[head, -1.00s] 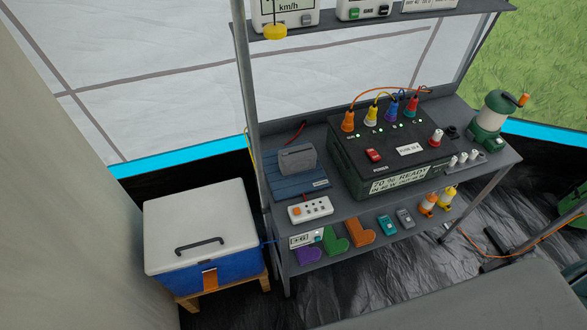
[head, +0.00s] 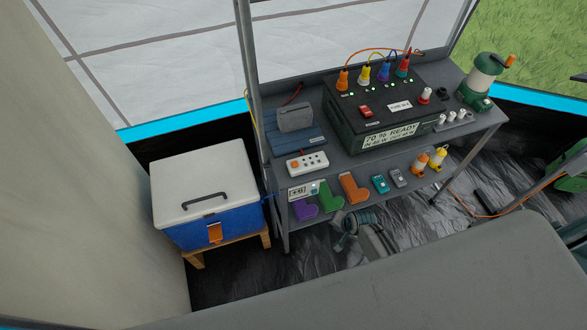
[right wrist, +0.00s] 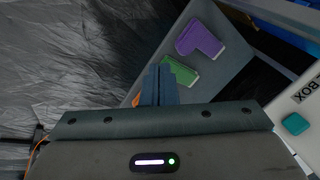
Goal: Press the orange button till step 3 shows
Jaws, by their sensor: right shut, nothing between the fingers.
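An orange button (head: 295,165) sits at the left end of a small white panel (head: 318,160) on the shelf unit's main top. Small, unclear controls fill the rest of the panel, and I read no step number on it. My right gripper (head: 345,228) is in front of the lower shelf, below and to the right of the panel, touching nothing that I can see. In the right wrist view its fingers (right wrist: 160,85) are together and empty. The orange button is not seen there. My left gripper is not in view.
A black power box (head: 350,120) stands above. A blue-white cooler (head: 205,180) is left.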

